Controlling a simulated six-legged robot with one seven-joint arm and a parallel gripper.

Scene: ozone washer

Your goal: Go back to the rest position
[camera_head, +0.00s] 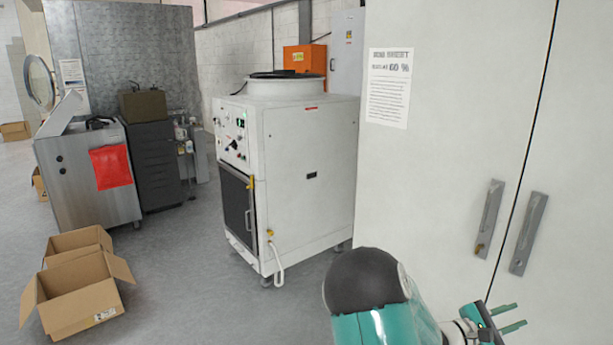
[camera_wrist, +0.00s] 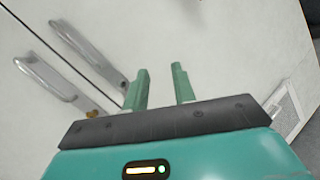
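My gripper (camera_head: 508,319) shows at the lower right of the head view, its two green fingers pointing right, in front of the white cabinet (camera_head: 440,190). In the wrist view my gripper (camera_wrist: 161,90) has its two fingers spread apart with nothing between them. The cabinet's two metal handles, the left one (camera_head: 489,219) and the right one (camera_head: 528,233), are above the gripper in the head view. In the wrist view the handles (camera_wrist: 88,48) lie to the left of the fingers. The gripper appears apart from them.
The white ozone washer (camera_head: 308,180) stands left of the cabinet. Two open cardboard boxes (camera_head: 80,310) lie on the floor at the lower left. A steel unit with a red sheet (camera_head: 111,167) and a dark drawer unit (camera_head: 155,165) stand behind. Grey floor between boxes and washer is clear.

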